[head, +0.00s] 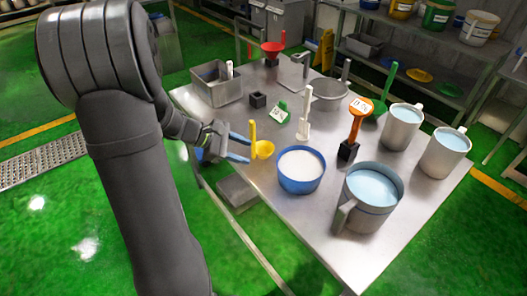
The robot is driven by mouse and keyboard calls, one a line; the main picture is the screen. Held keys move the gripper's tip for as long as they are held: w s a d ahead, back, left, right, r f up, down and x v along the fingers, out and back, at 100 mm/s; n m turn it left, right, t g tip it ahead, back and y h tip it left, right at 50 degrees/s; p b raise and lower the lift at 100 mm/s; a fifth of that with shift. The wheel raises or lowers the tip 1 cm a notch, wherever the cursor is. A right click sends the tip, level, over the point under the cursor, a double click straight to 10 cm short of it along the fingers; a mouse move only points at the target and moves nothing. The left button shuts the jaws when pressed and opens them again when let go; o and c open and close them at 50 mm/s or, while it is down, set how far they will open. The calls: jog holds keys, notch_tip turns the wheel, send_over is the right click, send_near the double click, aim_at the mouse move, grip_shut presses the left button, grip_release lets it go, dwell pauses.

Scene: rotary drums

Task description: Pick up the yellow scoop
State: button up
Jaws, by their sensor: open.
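The yellow scoop (263,149) is at the left edge of the metal table, with its round bowl to the right and its yellow handle standing up beside it. My gripper (241,147) is just to the left of the scoop, with its blue-tipped fingers spread and pointing right toward the handle. The fingers look apart from each other with nothing between them. Whether a finger touches the scoop cannot be told from this view.
A blue bowl of white powder (301,168) stands right of the scoop. A large metal jug (352,214) and two smaller jugs stand further right. A green tag (280,114), white brush (303,122) and metal tray (213,87) are behind. Bare table (330,240) lies in front.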

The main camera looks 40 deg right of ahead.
aim_at(251, 128)
jog(key=w+a+f+n+t+h, duration=0.1)
jog(key=w+a+n+t+h, duration=0.4)
jog(key=w+n+h, duration=0.35)
jog(key=shift+n, duration=0.45)
jog(key=d, duration=1)
jog(key=shift+s+d+f, duration=0.15)
jog(key=shift+s+d, duration=0.2)
jog(key=shift+s, duration=0.05)
jog(key=d, duration=0.6)
jog(key=shift+w+d+f, duration=0.2)
grip_shut()
